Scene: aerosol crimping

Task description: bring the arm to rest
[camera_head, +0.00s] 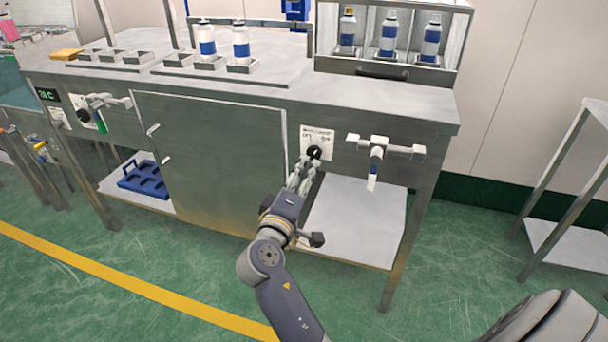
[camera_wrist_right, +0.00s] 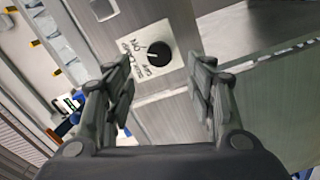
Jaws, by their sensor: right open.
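My right gripper (camera_head: 301,180) is open in front of the steel bench, close to a black rotary knob (camera_head: 314,152) on a white label plate. In the right wrist view, the knob (camera_wrist_right: 158,53) shows beyond and between the two spread fingers of the gripper (camera_wrist_right: 160,88), with nothing between the fingertips. From these views I cannot tell the exact gap between fingertips and knob. The label plate reads OFF and ON. My right arm (camera_head: 285,290) comes up from the bottom of the head view. My left gripper is not in view.
The steel bench (camera_head: 400,106) carries white-and-blue cans (camera_head: 240,48) and a clear-fronted case (camera_head: 462,40) with several cans. A valve fitting with a handle (camera_head: 372,178) sticks out right of the knob. A lower shelf (camera_head: 362,215) lies below. Green floor is free in front.

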